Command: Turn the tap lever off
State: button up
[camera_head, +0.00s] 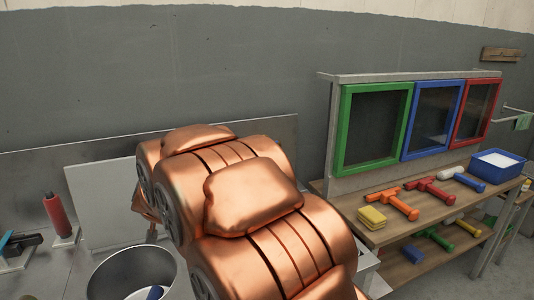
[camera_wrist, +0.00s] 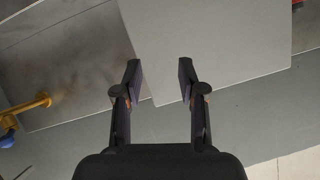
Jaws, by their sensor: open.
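In the wrist view, an orange-yellow pipe fitting (camera_wrist: 28,107) sticks out at the left edge, with a blue part (camera_wrist: 7,138) at its outer end, cut off by the frame. It may be the tap and its lever; I cannot tell which way the lever is turned. My gripper (camera_wrist: 160,78) is open and empty, in front of a pale grey panel and well to the right of the fitting, not touching it. In the head view my copper arm fills the middle and hides my gripper; I cannot make out the tap there.
In the head view a metal bin (camera_head: 132,275), a red cylinder (camera_head: 56,214) and a blue-handled tool (camera_head: 20,240) stand at the left. At the right, a wooden bench (camera_head: 400,228) holds hammers, a yellow sponge (camera_head: 372,217) and a blue tub (camera_head: 497,166), below framed windows.

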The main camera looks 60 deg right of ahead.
jog(key=shift+s+d+r+m+g+h+b, duration=0.15)
jog(key=shift+s+d+r+m+g+h, duration=1.05)
jog(key=shift+d, duration=4.7)
jog(key=shift+s+d+f+m+g+h+b, duration=0.1)
jog(key=shift+s+d+m+g+h, duration=2.35)
jog(key=shift+d, duration=3.5)
jog(key=shift+s+d+r+m+g+h+b, duration=0.15)
jog(key=shift+s+d+r+m+g+h, duration=1.15)
jog(key=shift+d, duration=4.6)
jog(key=shift+s+f+t+h, duration=0.35)
jog(key=shift+s+h, duration=0.3)
jog(key=shift+s+f+t+h, duration=0.3)
jog(key=shift+s+h, duration=0.3)
grip_shut()
jog(key=shift+f, duration=0.1)
